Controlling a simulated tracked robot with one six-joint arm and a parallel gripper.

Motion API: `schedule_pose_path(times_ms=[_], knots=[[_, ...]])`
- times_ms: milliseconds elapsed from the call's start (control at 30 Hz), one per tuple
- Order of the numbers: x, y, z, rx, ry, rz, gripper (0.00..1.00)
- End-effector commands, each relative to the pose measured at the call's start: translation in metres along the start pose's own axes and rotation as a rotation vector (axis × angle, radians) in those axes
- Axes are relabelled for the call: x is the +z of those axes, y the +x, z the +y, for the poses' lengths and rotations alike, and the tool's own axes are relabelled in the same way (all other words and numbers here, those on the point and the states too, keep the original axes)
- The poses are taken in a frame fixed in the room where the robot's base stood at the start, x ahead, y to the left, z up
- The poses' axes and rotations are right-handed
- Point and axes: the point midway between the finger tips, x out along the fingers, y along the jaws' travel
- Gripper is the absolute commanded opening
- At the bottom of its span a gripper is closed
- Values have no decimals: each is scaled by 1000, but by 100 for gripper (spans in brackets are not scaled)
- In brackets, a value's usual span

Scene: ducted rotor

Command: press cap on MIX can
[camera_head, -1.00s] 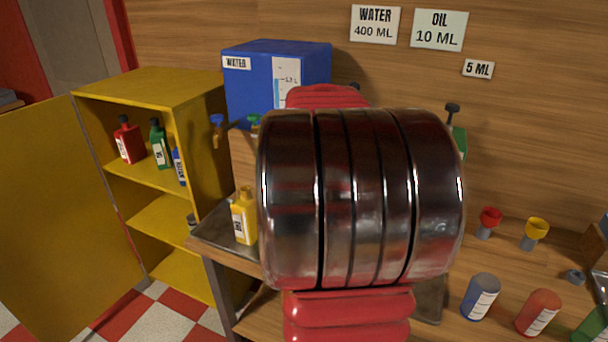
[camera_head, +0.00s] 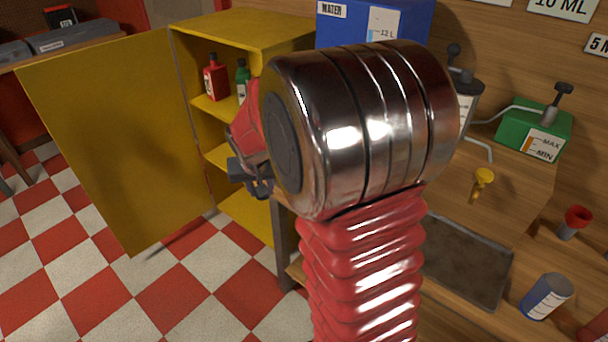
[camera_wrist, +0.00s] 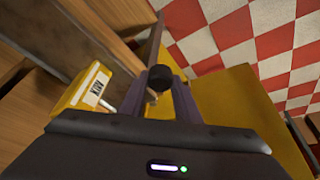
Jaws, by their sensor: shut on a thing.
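The MIX can (camera_wrist: 85,92) is yellow with a white label and shows at the left of the wrist view. My gripper (camera_wrist: 161,88) is shut on a round black cap (camera_wrist: 160,76) between its two dark fingertips. The cap is apart from the can in the picture, to its right. A pale thin part shows beside the can's label; I cannot tell what it is. In the head view my gripper (camera_head: 251,178) is partly covered by my own wrist, in front of the yellow cabinet. The can and cap are hidden in that view.
The yellow cabinet (camera_head: 245,30) stands with its door (camera_head: 115,140) open, red and green bottles inside. A blue water tank (camera_head: 410,30), a green oil box (camera_head: 535,130) and a metal tray (camera_head: 465,260) are on the right. The checkered floor is clear at lower left.

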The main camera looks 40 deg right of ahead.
Motion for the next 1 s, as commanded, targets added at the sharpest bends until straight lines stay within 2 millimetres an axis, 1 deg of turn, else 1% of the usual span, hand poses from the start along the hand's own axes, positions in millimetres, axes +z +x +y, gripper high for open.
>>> schedule_pose_path(times_ms=[33,200,300,400,500,567,1000], knots=[[7,4,-23,-26,-62,-1,9],[30,10,-89,-110,-263,5,9],[44,12,-121,-151,-363,7,9],[55,13,-142,-179,-432,10,9],[61,13,-152,-194,-467,11,9],[62,13,-155,-197,-476,11,9],[61,13,-154,-197,-474,12,9]])
